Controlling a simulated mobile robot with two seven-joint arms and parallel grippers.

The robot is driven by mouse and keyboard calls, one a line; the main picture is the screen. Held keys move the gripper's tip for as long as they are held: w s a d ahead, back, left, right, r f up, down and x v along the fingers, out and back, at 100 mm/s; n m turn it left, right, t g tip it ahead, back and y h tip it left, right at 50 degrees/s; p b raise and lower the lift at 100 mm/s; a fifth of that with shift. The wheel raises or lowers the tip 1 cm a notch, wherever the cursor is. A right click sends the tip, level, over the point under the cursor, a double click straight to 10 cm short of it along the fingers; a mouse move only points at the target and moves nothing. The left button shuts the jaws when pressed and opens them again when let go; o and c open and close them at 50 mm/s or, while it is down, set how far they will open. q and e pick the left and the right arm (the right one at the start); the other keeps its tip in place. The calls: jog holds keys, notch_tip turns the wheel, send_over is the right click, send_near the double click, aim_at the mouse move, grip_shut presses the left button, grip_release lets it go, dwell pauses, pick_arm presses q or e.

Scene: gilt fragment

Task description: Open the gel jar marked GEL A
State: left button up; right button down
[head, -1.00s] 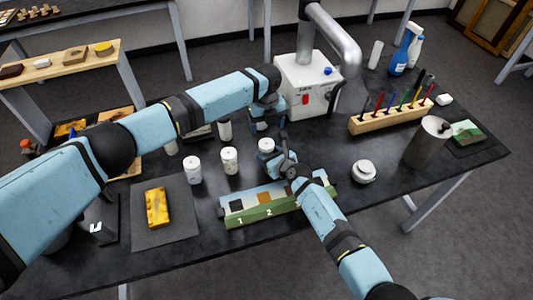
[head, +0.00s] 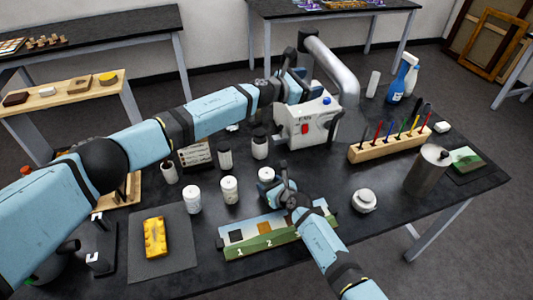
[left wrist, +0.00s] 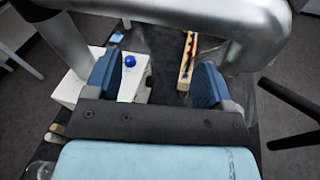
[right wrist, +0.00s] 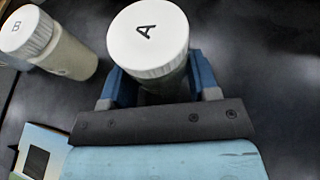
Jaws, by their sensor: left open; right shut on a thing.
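The jar marked A (right wrist: 150,45) has a white lid on it and stands between the fingers of my right gripper (right wrist: 155,85), which is shut on its body. In the head view the same jar (head: 266,174) is at the middle of the table, with my right gripper (head: 283,185) beside it. My left gripper (left wrist: 157,80) is open and empty. In the head view my left gripper (head: 298,60) is raised high by the silver duct (head: 336,65), well away from the jar.
The jar marked B (right wrist: 45,42) stands close to jar A, with another white-lidded jar (head: 193,199) farther left. A white box with a red switch (head: 304,125) is behind. A numbered green rack (head: 250,250) is in front. A white round item (head: 364,200) stands to the right.

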pick_arm(q)
jog(key=s+f+m+g, duration=0.1)
jog(key=s+m+g, duration=0.1)
jog(key=s+f+m+g+y, duration=0.1)
jog(key=s+f+m+g, duration=0.1)
jog(key=m, duration=0.1)
jog(key=s+f+m+g+y, duration=0.1)
jog(key=s+f+m+g, duration=0.1)
jog(key=m+g, duration=0.1)
jog(key=shift+a, duration=0.1)
jog(key=m+g+y, duration=0.2)
jog(key=m+y, duration=0.4)
jog(key=y, duration=0.6)
send_over(267, 173)
notch_tip(267, 173, down, 13)
jog(key=shift+w+r, duration=0.1)
jog(key=shift+r, duration=0.1)
jog(key=shift+a+f, duration=0.1)
jog(key=shift+f, duration=0.25)
notch_tip(267, 173, down, 8)
jog(key=shift+r, duration=0.25)
jog(key=shift+c, duration=0.3)
